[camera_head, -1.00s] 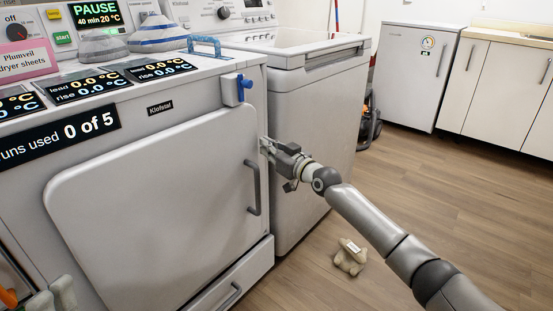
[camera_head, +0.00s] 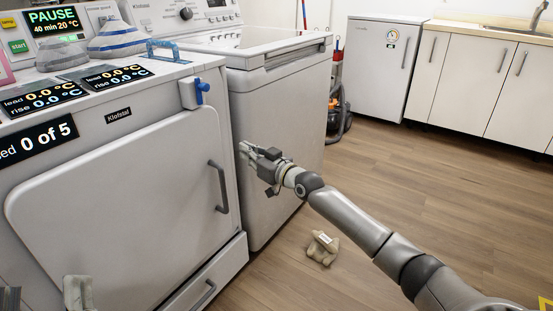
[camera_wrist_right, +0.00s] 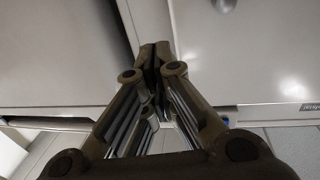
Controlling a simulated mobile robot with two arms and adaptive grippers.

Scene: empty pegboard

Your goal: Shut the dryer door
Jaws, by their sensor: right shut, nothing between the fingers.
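The white dryer (camera_head: 216,110) stands at left in the head view. Its large door (camera_head: 110,195) looks flush with the front, though a small gap cannot be ruled out. The grey vertical door handle (camera_head: 219,187) is at the door's right side. My right gripper (camera_head: 243,149) is shut and empty, just right of the dryer's front edge, in front of the neighbouring machine.
A white top-loading machine (camera_head: 277,140) stands close beside the dryer. A beige soft toy (camera_head: 322,248) lies on the wood floor below my right arm. A blue knob (camera_head: 203,86) sits at the dryer's upper right corner.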

